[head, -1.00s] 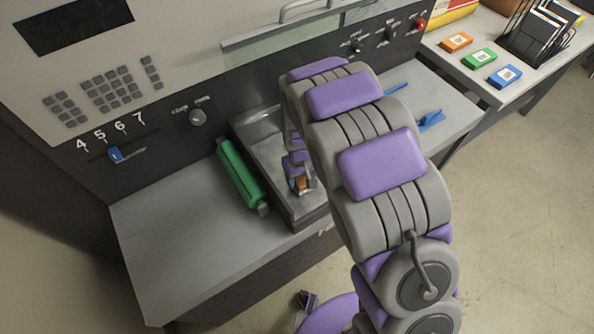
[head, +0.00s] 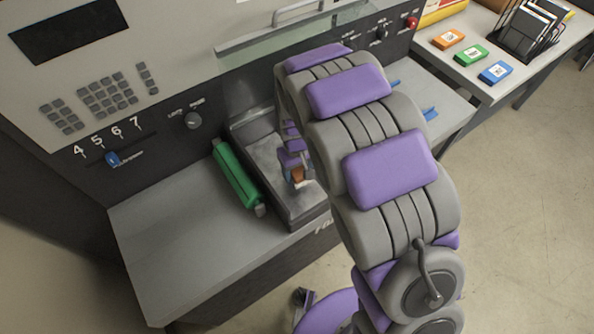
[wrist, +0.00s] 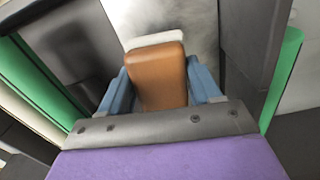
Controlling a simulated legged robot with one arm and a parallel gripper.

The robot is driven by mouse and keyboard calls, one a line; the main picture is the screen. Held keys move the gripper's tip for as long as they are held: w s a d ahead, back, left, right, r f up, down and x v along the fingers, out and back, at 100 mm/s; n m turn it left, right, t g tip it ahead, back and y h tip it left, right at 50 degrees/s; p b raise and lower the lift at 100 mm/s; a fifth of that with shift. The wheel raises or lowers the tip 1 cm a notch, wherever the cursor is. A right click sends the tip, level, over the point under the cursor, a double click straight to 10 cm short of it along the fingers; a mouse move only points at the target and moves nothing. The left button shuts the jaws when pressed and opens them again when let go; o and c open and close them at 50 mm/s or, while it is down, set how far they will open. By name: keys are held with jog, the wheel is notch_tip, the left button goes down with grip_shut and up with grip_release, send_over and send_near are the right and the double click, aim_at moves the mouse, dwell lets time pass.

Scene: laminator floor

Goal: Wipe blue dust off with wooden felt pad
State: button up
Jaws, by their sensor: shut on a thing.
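The wooden felt pad (wrist: 157,75) is a brown block with a white felt edge at its far end. My gripper (wrist: 160,92) is shut on it, one blue finger on each side, in the wrist view. In the head view, my gripper (head: 297,172) and the pad (head: 298,176) are small and partly hidden by my arm, over the grey metal tray (head: 265,155). The tray floor shows pale metal with grey smudges. I cannot make out any clearly blue dust. Whether the felt touches the surface, I cannot tell.
A green roller (head: 237,176) lies along the tray's left wall. The bench left of it (head: 170,235) is clear. The machine's control panel (head: 90,75) rises behind. Orange, green and blue boxes (head: 472,54) and a black file rack (head: 530,30) stand on the right table.

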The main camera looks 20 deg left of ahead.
jog(key=shift+r, duration=0.5)
jog(key=shift+r+p, duration=0.6)
jog(key=shift+r, duration=0.95)
jog(key=shift+f, duration=0.1)
